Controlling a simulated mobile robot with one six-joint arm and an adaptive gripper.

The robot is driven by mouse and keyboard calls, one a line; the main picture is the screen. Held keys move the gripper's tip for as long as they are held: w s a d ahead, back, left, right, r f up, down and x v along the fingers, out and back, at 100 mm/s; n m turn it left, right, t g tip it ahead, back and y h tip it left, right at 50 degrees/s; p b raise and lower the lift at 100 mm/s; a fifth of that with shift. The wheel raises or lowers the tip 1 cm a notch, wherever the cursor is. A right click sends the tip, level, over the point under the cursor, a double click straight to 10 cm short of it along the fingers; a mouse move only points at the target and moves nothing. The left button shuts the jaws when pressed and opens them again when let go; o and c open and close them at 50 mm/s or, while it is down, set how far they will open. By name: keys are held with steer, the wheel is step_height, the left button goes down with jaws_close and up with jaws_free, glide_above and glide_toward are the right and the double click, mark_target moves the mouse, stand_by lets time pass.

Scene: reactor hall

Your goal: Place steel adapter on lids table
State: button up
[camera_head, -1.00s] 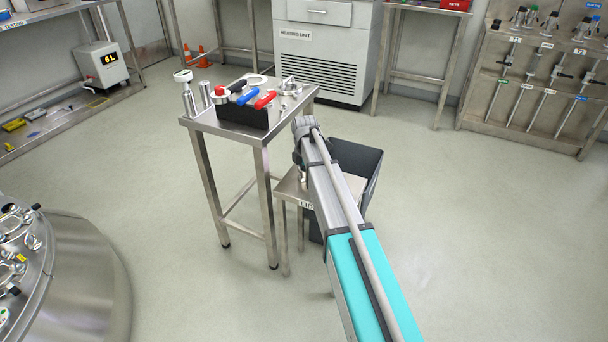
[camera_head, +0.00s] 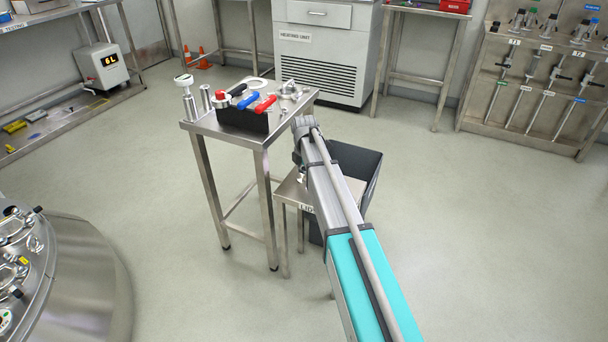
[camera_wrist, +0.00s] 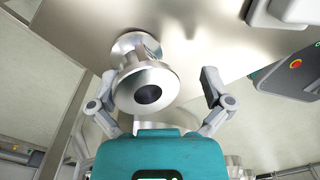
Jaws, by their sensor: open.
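The steel adapter (camera_wrist: 150,76), a shiny flanged piece with a dark round hole in its end, is in the wrist view. Its far flange appears to rest on the metal top of the lids table (camera_wrist: 215,35). My gripper (camera_wrist: 160,75) is open, with one finger on each side of the adapter and a clear gap at the right finger. In the head view the low lids table (camera_head: 288,192) is partly covered by my arm, and its label is cut off. A small metal piece (camera_head: 301,178), probably the adapter, shows beside my arm there.
A taller steel table (camera_head: 210,122) stands left of the lids table, holding a black block (camera_head: 243,117) with red and blue handled tools. A dark bin (camera_head: 358,160) stands behind my arm. A steel vessel (camera_head: 75,280) is at lower left. The floor at right is clear.

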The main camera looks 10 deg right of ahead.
mark_target(305, 172)
steer(key=shift+w+a+r+p, duration=0.1)
steer(key=shift+r+p, duration=2.45)
steer(key=shift+r, duration=0.15)
steer(key=shift+w+r+p, duration=0.1)
steer(key=shift+r+p, duration=2.45)
steer(key=shift+r, duration=0.1)
steer(key=shift+s+m, duration=0.3)
steer(key=shift+s, duration=0.25)
steer(key=s+m, duration=2.1)
steer(key=s, duration=0.7)
steer(key=shift+s+t, duration=0.3)
steer(key=shift+s, duration=0.05)
steer(key=shift+r, duration=0.1)
step_height(305, 172, up, 21)
steer(key=p, duration=2.1)
steer(key=shift+r, duration=0.15)
